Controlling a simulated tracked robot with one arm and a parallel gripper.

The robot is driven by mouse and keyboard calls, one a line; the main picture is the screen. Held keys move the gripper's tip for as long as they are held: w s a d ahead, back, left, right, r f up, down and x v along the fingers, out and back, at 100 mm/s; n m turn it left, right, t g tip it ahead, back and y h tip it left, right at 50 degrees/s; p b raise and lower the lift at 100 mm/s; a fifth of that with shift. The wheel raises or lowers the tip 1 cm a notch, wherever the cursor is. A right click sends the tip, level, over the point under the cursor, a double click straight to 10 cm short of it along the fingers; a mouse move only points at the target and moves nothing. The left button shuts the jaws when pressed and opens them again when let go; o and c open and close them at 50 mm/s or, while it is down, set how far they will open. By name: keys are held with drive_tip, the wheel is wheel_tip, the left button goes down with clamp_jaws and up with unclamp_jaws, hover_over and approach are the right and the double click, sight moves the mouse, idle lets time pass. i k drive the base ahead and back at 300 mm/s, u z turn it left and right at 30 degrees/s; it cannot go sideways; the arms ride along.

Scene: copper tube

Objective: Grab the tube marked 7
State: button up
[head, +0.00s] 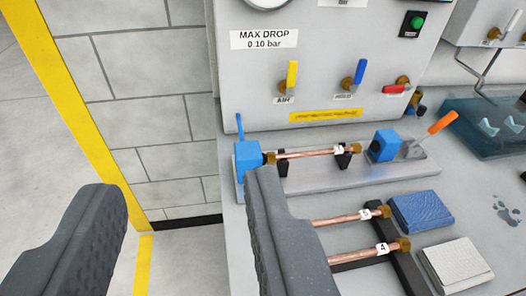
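A copper tube with brass ends (308,153) lies level across two black supports, between two blue clamp blocks on a grey fixture. Its white tag (339,149) is too small to read surely but could be a 7. Two more copper tubes lie nearer on a black rack: one (340,219) whose tag may be 3 or 5, and one tagged 4 (355,255). My gripper (182,185) is open and empty, its fingers wide apart. Its right finger is in front of the bench and hides the left ends of the two nearer tubes.
The left blue block (247,158) and the right blue block (383,145), with an orange-handled lever (441,122), flank the tube. A grey panel (330,60) with valves rises behind. Blue (420,212) and white (456,265) cloths lie right. Open floor is left.

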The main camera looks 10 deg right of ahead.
sight(355, 149)
drive_tip(key=z, duration=0.15)
drive_tip(key=i, duration=0.1)
drive_tip(key=u, duration=2.3)
drive_tip(key=k, duration=1.15)
drive_tip(key=z, duration=2.2)
drive_tip(key=i, duration=1)
drive_tip(key=u, duration=0.05)
